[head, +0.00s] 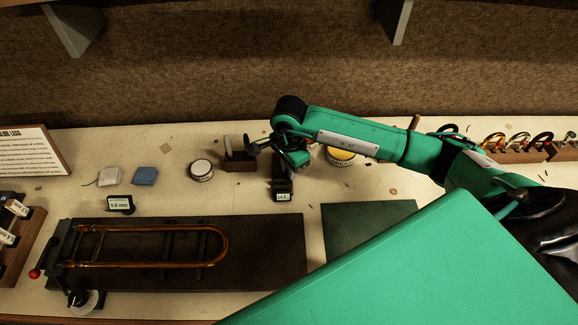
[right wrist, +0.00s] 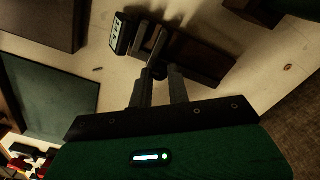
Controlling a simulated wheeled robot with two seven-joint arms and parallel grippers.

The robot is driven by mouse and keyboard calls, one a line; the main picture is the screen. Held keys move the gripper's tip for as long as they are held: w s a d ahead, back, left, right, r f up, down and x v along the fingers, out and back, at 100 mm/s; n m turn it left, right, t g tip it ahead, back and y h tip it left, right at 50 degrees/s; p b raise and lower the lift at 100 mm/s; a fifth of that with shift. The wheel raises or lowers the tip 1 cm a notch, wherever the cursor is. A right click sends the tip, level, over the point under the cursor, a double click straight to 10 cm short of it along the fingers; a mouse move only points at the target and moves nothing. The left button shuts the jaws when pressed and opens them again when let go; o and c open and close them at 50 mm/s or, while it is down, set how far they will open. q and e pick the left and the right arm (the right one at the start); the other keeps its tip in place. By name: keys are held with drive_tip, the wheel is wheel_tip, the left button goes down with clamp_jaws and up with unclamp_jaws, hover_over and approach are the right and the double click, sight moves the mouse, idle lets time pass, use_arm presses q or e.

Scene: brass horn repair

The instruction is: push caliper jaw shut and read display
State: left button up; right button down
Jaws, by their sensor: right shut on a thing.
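The caliper (head: 283,184) is a dark piece on the pale bench, with a small lit display (head: 284,197) at its near end. The display's digits are too small to read surely. In the right wrist view, the display (right wrist: 118,34) sits at the upper left, beside the caliper's dark body (right wrist: 200,57). My right gripper (head: 279,158) is over the far end of the caliper. In the wrist view its fingers (right wrist: 155,75) are close together on a slim upright part, apparently the caliper jaw. The fingers partly hide the jaw, so its gap cannot be told. My left gripper is not in view.
A second small display (head: 120,204) stands left, behind a dark plate (head: 270,235) holding a brass slide (head: 160,230). Round tins (head: 201,170) (head: 341,155), a brown block (head: 240,162) and a green mat (head: 360,221) lie nearby. A rack of curved parts (head: 510,148) stands right.

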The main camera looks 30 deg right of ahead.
drive_tip(key=shift+s+a+f+b, duration=0.1)
drive_tip(key=shift+s+a+b, duration=0.3)
drive_tip(key=shift+s, duration=0.35)
drive_tip(key=c, duration=1.5)
unclamp_jaws()
drive_tip(key=shift+s, duration=0.1)
drive_tip(key=shift+o, duration=0.9)
drive_tip(key=shift+s, duration=0.1)
